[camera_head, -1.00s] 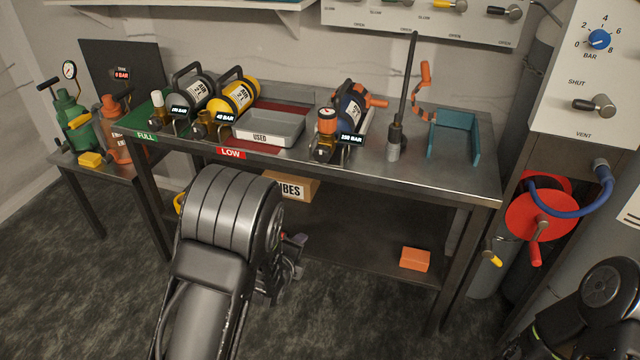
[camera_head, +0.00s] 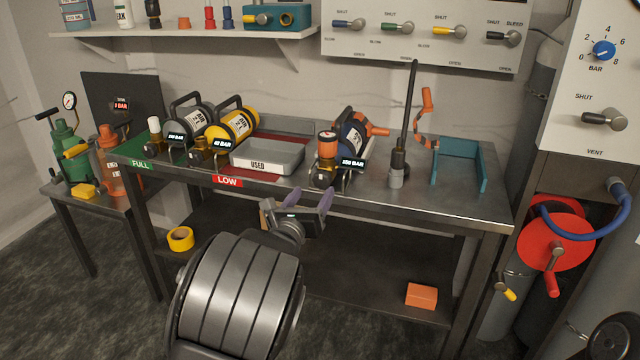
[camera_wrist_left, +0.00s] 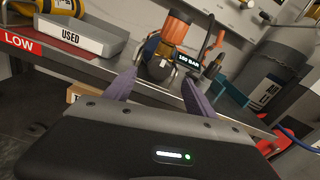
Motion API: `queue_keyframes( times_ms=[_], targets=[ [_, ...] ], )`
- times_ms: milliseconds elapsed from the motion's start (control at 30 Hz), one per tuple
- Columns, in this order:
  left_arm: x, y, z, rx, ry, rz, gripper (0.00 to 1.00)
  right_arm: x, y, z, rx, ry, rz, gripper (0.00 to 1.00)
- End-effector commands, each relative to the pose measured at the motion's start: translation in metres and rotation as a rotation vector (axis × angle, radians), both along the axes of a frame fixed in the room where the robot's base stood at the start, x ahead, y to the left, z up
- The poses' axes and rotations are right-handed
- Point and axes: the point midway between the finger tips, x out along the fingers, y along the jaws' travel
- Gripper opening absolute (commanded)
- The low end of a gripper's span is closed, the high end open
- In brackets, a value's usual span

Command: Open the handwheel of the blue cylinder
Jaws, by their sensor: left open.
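The blue cylinder (camera_head: 353,131) lies on the bench top, right of the grey USED tray. Its near end has an orange-topped valve part (camera_head: 327,143) and a display reading 150 BAR or similar. A round metal part (camera_head: 322,178) sits low at its near end; I cannot tell whether this is the handwheel. The valve end also shows in the left wrist view (camera_wrist_left: 177,30), just beyond my fingers. My left gripper (camera_head: 307,203) is open and empty, in front of the bench edge and below the valve end. Its two purple fingers point toward the valve. My right gripper is not visible.
Grey (camera_head: 193,121) and yellow (camera_head: 234,124) cylinders lie left of the USED tray (camera_head: 268,157). A black upright lever (camera_head: 402,130) and a teal bracket (camera_head: 458,160) stand to the right. An orange block (camera_head: 422,295) lies on the lower shelf.

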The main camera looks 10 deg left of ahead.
Motion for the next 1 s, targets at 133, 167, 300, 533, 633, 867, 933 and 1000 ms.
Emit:
queue_keyframes(
  times_ms=[133, 167, 300, 533, 633, 867, 933, 1000],
  targets=[
    [0.022, 0.0, -0.001, 0.002, -0.001, 0.001, 0.65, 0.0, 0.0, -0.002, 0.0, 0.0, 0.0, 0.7],
    [0.026, -0.001, -0.001, 0.002, -0.001, 0.001, 0.65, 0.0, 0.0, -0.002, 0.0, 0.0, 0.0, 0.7],
    [0.048, -0.002, -0.001, 0.001, -0.001, 0.001, 0.65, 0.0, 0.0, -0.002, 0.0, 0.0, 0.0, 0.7],
    [0.065, -0.004, -0.001, -0.002, 0.001, 0.001, 0.65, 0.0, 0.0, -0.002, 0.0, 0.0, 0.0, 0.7],
    [0.066, -0.004, -0.001, -0.002, 0.001, 0.001, 0.65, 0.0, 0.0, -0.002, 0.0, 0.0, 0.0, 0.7],
    [0.066, -0.004, -0.001, -0.002, 0.001, 0.001, 0.58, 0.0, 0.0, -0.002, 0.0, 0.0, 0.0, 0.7],
    [0.066, -0.004, -0.001, -0.002, 0.001, 0.001, 0.52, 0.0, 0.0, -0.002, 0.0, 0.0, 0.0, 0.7],
    [0.066, -0.004, -0.001, -0.002, 0.001, 0.001, 0.47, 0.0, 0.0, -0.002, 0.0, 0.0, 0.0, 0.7]
  ],
)
